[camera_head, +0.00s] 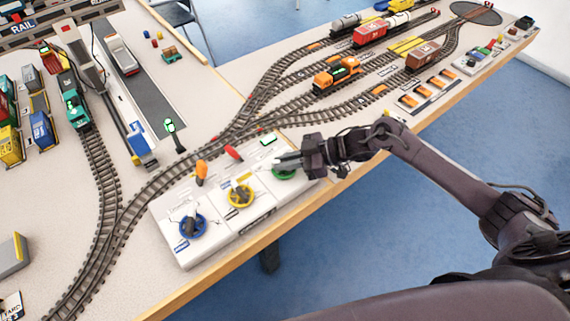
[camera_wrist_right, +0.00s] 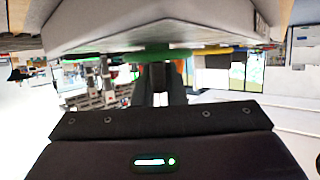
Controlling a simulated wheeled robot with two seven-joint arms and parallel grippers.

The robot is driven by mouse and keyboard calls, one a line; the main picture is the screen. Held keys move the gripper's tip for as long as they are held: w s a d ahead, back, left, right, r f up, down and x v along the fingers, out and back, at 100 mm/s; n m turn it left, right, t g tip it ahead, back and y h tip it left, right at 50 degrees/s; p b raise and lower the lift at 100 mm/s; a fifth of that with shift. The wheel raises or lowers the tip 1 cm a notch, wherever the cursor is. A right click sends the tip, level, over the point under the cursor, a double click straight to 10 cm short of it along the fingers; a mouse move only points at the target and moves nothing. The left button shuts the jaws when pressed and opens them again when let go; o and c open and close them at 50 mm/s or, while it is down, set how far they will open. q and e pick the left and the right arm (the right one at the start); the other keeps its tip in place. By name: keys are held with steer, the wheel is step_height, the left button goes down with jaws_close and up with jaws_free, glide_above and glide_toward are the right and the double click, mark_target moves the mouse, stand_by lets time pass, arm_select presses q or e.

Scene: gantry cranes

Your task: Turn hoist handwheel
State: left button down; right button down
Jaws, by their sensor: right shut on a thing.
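A white control panel (camera_head: 222,213) sits near the table's front edge with a blue handwheel (camera_head: 192,226), a yellow handwheel (camera_head: 240,195) and a green handwheel (camera_head: 285,174). I cannot read which one is marked hoist. My right gripper (camera_head: 284,161) reaches in from the right and is shut on the green handwheel, hiding part of it. In the right wrist view the green handwheel (camera_wrist_right: 150,53) is seen edge-on at the fingers (camera_wrist_right: 160,82), with the yellow handwheel (camera_wrist_right: 215,51) beyond. My left gripper is not in view.
An orange lever (camera_head: 201,172) and a red lever (camera_head: 233,153) stand on the panel behind the wheels. Model track (camera_head: 150,192) runs close behind it. A gantry crane (camera_head: 90,70) and trains (camera_head: 337,75) stand farther back. Open floor lies before the table.

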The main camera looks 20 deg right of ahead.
stand_by(0.3)
steer(key=c, duration=1.5)
jaws_free()
steer(key=b+v, duration=0.1)
steer(key=v, duration=0.6)
steer(key=shift+f, duration=0.15)
steer(key=shift+s+d+r, duration=0.1)
steer(key=shift+d+r, duration=0.2)
steer(key=shift+d, duration=0.05)
